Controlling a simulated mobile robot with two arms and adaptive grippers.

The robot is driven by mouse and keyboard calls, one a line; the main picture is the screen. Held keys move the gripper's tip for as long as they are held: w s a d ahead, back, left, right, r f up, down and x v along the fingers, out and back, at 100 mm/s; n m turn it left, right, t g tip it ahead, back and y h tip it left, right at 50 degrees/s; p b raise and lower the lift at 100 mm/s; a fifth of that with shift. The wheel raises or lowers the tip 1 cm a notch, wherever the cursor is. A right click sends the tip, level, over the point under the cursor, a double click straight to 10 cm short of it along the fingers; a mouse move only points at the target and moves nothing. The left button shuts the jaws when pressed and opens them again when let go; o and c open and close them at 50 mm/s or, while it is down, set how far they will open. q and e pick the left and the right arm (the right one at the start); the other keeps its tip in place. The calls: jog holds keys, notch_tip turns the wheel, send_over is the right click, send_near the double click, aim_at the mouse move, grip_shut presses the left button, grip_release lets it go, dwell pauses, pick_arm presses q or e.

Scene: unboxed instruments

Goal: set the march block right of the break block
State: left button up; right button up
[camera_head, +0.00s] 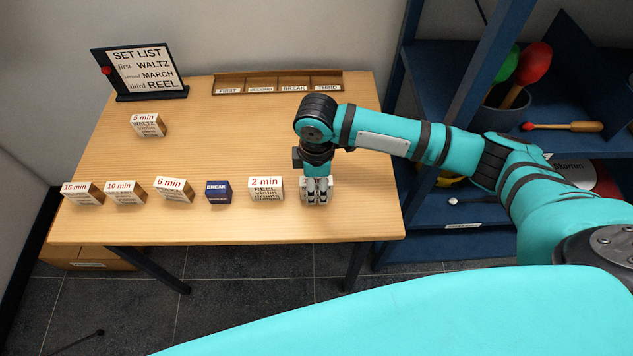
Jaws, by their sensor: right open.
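The dark blue break block (218,192) stands in the front row on the wooden table (230,226). Just right of it is a white block headed "2 min" (266,188), with text that seems to read REEL. My right gripper (317,197) points down at the right end of the row, open, with its fingers around or just over a pale block that it mostly hides. I cannot read that block's label. No label clearly reads MARCH; the small print on several blocks is too fine. My left gripper is out of view.
Left of the break block stand blocks headed "6 min" (174,190), "10 min" (125,193) and "16 min" (83,194). A "5 min" WALTZ block (148,125) stands farther back. The set list sign (143,70) and an empty slotted rack (278,83) are behind. Blue shelves (432,90) border the right.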

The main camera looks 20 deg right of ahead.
aim_at(317, 181)
jog(key=shift+r, duration=0.1)
notch_tip(317, 181, up, 12)
dwell(0.5)
